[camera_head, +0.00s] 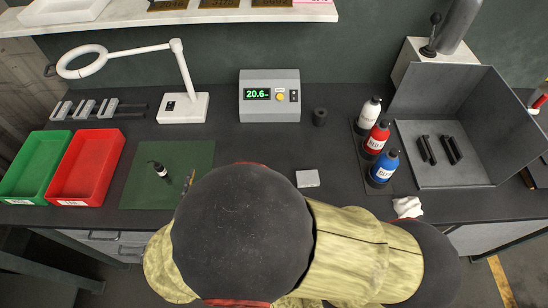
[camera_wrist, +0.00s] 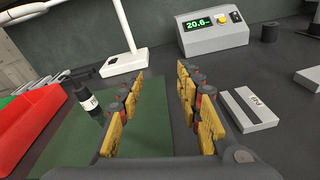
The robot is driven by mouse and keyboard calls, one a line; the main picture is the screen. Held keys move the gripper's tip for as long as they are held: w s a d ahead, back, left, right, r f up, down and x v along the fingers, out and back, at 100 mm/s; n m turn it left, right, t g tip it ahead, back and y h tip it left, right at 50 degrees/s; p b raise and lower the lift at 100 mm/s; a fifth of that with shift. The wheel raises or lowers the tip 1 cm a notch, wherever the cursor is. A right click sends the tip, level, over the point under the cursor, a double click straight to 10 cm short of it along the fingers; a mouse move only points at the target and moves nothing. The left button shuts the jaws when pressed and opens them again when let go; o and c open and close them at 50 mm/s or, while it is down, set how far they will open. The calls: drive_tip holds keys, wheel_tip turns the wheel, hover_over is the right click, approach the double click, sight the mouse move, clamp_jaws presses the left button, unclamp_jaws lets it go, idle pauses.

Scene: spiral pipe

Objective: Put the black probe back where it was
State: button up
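A small black piece with a white band (camera_head: 160,170) is on the green mat (camera_head: 135,190), with a thin dark part at its top. It may be the black probe, but I cannot be sure. It also shows in the wrist view (camera_wrist: 89,101), left of my fingers and apart from them. My gripper (camera_wrist: 160,100) is open, with yellow pads and nothing between them, over the mat's right side. In the head view my arm hides most of it. A short black cylinder (camera_head: 320,117) stands right of the grey meter (camera_head: 270,110), which reads about 20.6.
Green (camera_head: 35,165) and red (camera_head: 85,170) trays are at left, near a white lamp (camera_head: 182,107). Bottles (camera_head: 382,168) and a grey open box (camera_head: 490,183) are at right.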

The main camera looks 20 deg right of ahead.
drive_tip(key=s+d+r+m+g+h, duration=0.1)
drive_tip(key=s+d+r+m+g, duration=0.2)
drive_tip(key=d+m+g, duration=0.6)
drive_tip(key=s+d+r+m+g+h, duration=0.1)
drive_tip(key=s+d+r+m+g, duration=0.2)
drive_tip(key=d+m, duration=0.7)
drive_tip(key=s+d+r+m+t+y, duration=0.2)
drive_tip(key=s+r+m+y, duration=0.4)
drive_tip(key=r+m+y, duration=0.2)
drive_tip(key=shift+s+r+m, duration=0.3)
drive_tip(key=shift+r+m, duration=0.2)
drive_tip(key=shift+m, duration=0.6)
drive_tip(key=shift+c, duration=1.4)
